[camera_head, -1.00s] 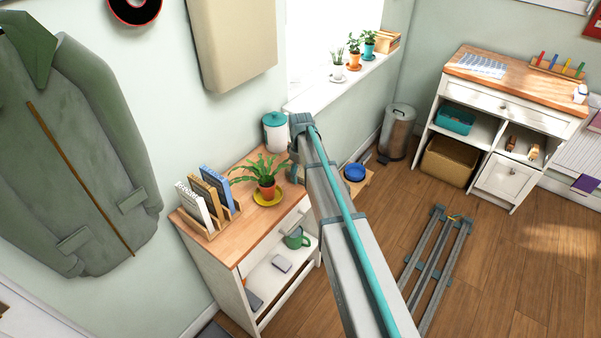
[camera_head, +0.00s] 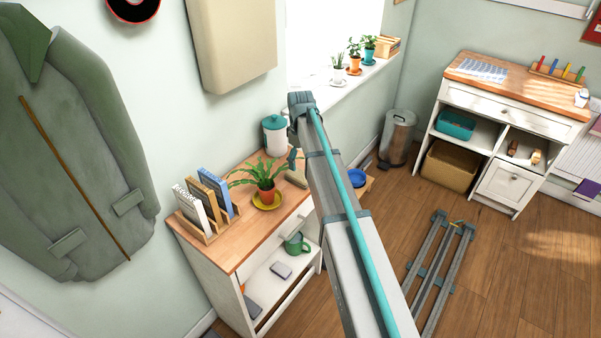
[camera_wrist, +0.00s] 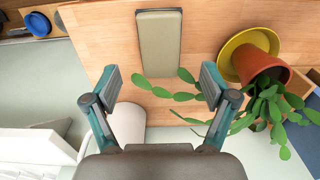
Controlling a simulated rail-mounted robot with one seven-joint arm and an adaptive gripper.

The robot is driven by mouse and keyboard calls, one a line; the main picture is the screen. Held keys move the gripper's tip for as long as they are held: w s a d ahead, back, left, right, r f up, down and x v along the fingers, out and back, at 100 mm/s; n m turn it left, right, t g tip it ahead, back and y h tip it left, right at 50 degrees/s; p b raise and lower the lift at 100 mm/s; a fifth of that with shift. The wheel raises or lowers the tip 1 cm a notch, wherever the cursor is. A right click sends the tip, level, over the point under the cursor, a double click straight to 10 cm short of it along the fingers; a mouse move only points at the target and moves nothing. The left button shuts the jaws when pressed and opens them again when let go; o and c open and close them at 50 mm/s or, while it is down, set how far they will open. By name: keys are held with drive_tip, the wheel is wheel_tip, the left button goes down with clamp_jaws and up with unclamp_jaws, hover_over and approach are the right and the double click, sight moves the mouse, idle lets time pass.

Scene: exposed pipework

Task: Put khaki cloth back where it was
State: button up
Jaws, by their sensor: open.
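A flat khaki rectangle with rounded corners, which I take for the khaki cloth (camera_wrist: 160,45), lies on the wooden cabinet top (camera_wrist: 208,25) in the wrist view. Part of it shows just left of my arm in the head view (camera_head: 298,179). My gripper (camera_wrist: 160,73) is open and empty above the cabinet top. Its two fingers stand apart on either side of the cloth's near end, and the cloth is not between the pads. Cactus-like green stems cross between the fingers. In the head view my arm hides most of the gripper.
A potted plant (camera_head: 263,180) on a yellow saucer (camera_head: 267,201) is close beside the gripper. A white jar with a teal lid (camera_head: 275,135) stands near the wall. A book rack (camera_head: 207,208) is at the left. A blue dish (camera_wrist: 38,24) sits lower, beyond the cabinet edge.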

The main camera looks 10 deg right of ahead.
sight(301, 175)
drive_tip(key=shift+r+b, duration=0.45)
drive_tip(key=shift+r, duration=1.65)
